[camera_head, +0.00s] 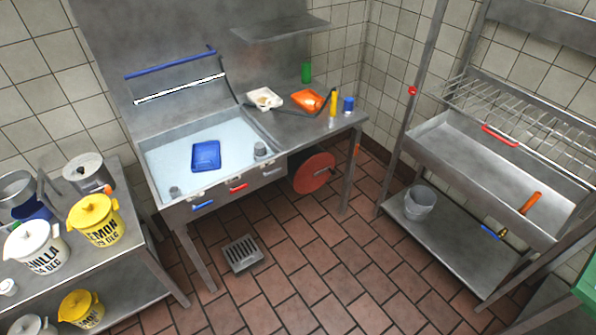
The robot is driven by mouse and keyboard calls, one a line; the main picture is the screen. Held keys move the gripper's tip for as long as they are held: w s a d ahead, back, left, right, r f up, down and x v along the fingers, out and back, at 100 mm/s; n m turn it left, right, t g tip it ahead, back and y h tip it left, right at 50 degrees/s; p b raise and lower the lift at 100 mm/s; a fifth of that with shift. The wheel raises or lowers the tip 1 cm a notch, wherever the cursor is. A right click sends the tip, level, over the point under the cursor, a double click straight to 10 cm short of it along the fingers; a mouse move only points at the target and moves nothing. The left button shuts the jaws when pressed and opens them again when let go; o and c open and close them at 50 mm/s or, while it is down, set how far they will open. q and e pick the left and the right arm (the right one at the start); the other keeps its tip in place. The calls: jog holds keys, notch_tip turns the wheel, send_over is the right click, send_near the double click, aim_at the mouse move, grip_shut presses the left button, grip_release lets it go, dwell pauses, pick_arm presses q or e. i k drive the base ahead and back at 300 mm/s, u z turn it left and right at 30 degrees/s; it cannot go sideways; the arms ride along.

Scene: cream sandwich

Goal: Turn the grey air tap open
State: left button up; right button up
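The front panel of the steel sink unit (190,212) carries a row of small handles. A blue handle (203,205) is at the left, a red handle (238,187) is in the middle and a pale grey handle (271,171) is at the right. The grey one looks like the grey air tap, and it lies roughly level along the panel. It is too small to tell whether it is open or closed. Neither of my grippers is in view, and nothing covers the three handles.
A blue tray (206,156) lies in the basin. A red disc (313,173) hangs below the right counter. A left table holds yellow (95,222) and white (36,250) tubs. A steel rack (490,160) stands right. The tiled floor (310,260) between is mostly clear, with a drain grate (242,254).

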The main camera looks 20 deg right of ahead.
aim_at(278, 169)
jog(key=z, duration=1.35)
jog(key=k, duration=0.45)
jog(key=u, duration=0.65)
jog(key=i, duration=0.3)
